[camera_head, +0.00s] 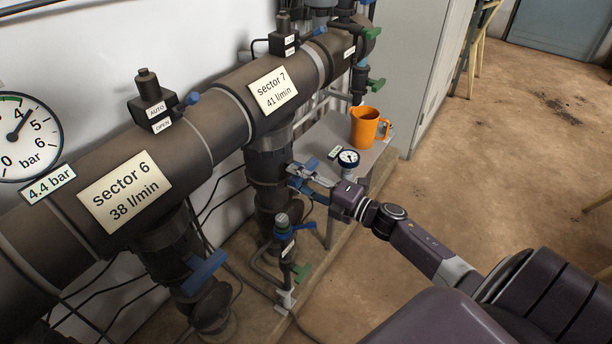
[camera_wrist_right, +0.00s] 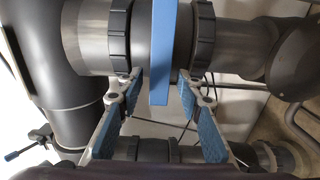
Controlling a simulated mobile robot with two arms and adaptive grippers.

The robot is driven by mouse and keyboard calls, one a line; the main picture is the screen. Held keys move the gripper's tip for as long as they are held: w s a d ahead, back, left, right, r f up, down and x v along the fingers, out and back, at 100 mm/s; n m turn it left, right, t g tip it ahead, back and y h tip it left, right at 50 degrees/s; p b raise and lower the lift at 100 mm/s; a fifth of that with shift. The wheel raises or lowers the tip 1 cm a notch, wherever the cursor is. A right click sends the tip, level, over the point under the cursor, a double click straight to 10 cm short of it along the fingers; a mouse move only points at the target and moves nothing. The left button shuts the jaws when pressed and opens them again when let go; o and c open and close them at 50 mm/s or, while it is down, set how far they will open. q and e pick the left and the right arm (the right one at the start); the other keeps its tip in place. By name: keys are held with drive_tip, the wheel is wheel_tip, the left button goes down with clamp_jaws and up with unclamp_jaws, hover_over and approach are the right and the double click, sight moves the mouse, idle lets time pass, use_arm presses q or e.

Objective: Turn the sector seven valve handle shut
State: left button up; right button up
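The sector 7 label (camera_head: 273,91) is on the large dark pipe in the head view. Below it, a vertical branch pipe (camera_head: 268,160) carries the valve. The valve's blue handle (camera_wrist_right: 160,45) is clear in the right wrist view as a bar crossing the pipe body. In the head view, handle and blue finger pads are hard to tell apart. My right gripper (camera_head: 303,182) is at the branch. In the wrist view its fingers (camera_wrist_right: 160,88) are open, one on each side of the handle's lower end, with gaps to both. My left gripper is not in view.
Sector 6's blue handle (camera_head: 204,272) is lower left. A small blue-and-green valve (camera_head: 284,230) stands below my right gripper. An orange mug (camera_head: 365,128) and small gauge (camera_head: 348,158) are behind it on a grey surface. Open floor (camera_head: 510,150) lies right.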

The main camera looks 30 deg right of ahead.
drive_tip(key=v, duration=1.2)
drive_tip(key=shift+w+a, duration=0.1)
